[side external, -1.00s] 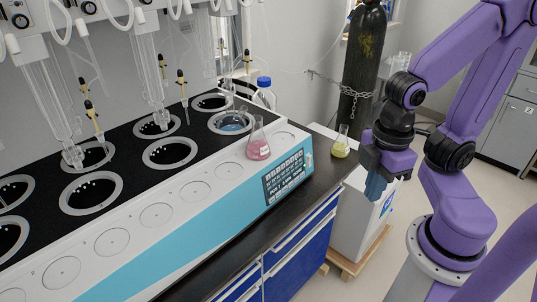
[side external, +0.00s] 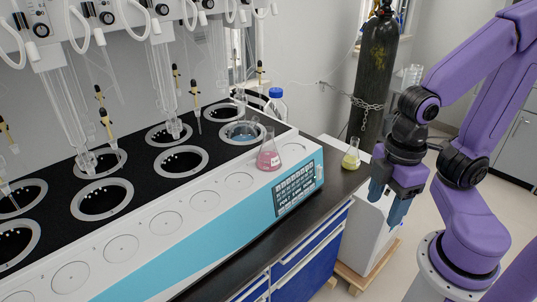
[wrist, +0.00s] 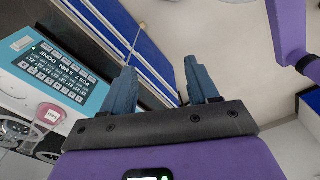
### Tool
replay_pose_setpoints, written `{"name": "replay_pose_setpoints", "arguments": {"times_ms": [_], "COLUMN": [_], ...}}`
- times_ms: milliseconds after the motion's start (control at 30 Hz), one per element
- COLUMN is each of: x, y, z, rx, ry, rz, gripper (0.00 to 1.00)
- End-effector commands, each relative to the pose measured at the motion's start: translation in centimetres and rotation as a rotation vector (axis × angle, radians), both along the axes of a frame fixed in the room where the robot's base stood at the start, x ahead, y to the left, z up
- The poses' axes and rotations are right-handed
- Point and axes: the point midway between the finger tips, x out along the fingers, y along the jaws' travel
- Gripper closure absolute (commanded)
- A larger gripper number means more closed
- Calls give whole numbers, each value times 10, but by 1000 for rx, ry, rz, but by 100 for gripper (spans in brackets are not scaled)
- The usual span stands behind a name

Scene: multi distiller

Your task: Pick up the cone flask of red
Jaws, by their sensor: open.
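The cone flask of red (side external: 269,158), a clear flask with pinkish-red liquid, stands upright on the front white top of the distiller, near its right end. In the wrist view the red flask (wrist: 48,113) shows at the left edge, its pink liquid and white label visible. My gripper (side external: 384,213) hangs to the right of the flask, beyond the bench end, with its blue fingers pointing down. It is open and empty, well apart from the flask. The wrist view shows the two fingers spread (wrist: 160,68) with nothing between them.
A flask of yellow liquid (side external: 351,160) stands on the dark bench (side external: 318,190), between the distiller (side external: 235,215) and my gripper. A blue-capped bottle (side external: 277,101) and a chained gas cylinder (side external: 374,75) are behind. Glass tubes (side external: 165,90) hang over the distiller's back wells.

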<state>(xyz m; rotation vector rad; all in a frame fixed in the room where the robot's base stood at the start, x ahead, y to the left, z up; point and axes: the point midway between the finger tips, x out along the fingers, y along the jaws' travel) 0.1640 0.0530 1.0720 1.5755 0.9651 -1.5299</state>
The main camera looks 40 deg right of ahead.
Motion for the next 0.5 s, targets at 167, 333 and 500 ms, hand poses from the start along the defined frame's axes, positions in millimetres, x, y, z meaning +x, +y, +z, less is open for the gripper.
{"name": "replay_pose_setpoints", "arguments": {"times_ms": [167, 333, 500], "x": [3, 23, 64], "y": [-4, -29, -57], "z": [-5, -23, -31], "rx": [-46, -311, -700], "ry": [-3, -36, -112], "rz": [20, 156, 379], "gripper": [41, 41, 41]}}
